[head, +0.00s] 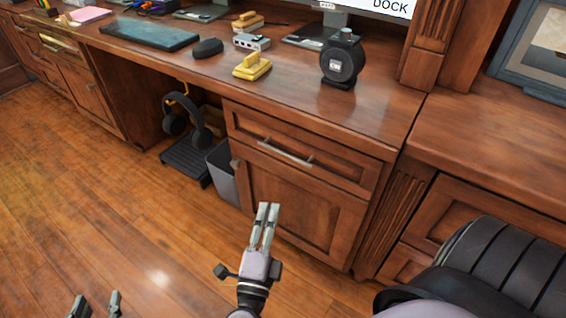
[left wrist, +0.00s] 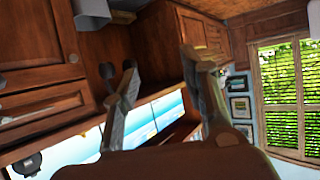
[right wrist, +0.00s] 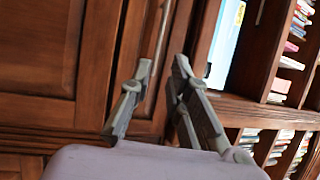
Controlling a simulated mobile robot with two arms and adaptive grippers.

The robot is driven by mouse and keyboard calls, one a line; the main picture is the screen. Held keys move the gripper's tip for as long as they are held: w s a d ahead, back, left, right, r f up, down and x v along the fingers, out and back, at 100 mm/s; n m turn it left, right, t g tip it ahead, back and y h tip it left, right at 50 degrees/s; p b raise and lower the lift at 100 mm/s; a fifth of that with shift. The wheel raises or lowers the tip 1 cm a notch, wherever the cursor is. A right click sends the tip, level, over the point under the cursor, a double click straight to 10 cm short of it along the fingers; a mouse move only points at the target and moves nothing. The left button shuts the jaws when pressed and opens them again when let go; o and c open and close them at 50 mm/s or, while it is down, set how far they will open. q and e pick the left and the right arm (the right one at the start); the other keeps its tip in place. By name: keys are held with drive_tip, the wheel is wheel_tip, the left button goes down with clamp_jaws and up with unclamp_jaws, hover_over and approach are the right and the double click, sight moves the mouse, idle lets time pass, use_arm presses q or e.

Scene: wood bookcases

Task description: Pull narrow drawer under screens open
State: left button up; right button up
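The narrow drawer (head: 345,168) is shut, under the desktop and above a cabinet door. Its metal bar handle (head: 285,152) runs along its front. In the right wrist view the handle (right wrist: 162,32) stands beyond the fingertips. The drawer also shows at the left of the left wrist view (left wrist: 60,104). My right gripper (head: 267,212) is open with a modest gap, in front of the cabinet door and lower than the handle in the head view, empty. My left gripper (head: 97,302) is open and empty over the floor, away from the drawer. A screen (head: 385,8) stands on the desk.
The cabinet door (head: 295,205) is below the drawer. Headphones (head: 188,120) and a grey bin (head: 222,170) are in the kneehole. The wood floor (head: 120,210) at left is clear.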

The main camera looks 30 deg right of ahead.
sight(283, 153)
use_arm(q)
wheel_tip(283, 153, up, 7)
drive_tip(key=w+d+t+h+b, duration=0.1)
drive_tip(key=w+t, duration=0.2)
drive_tip(key=t, duration=0.1)
drive_tip(key=shift+d+b, duration=0.3)
drive_tip(key=shift+d, duration=0.1)
use_arm(e)
drive_tip(key=shift+x, duration=8.65)
use_arm(q)
drive_tip(key=shift+r, duration=0.1)
use_arm(e)
drive_tip(key=shift+c, duration=0.2)
clamp_jaws()
drive_tip(key=shift+a, duration=0.1)
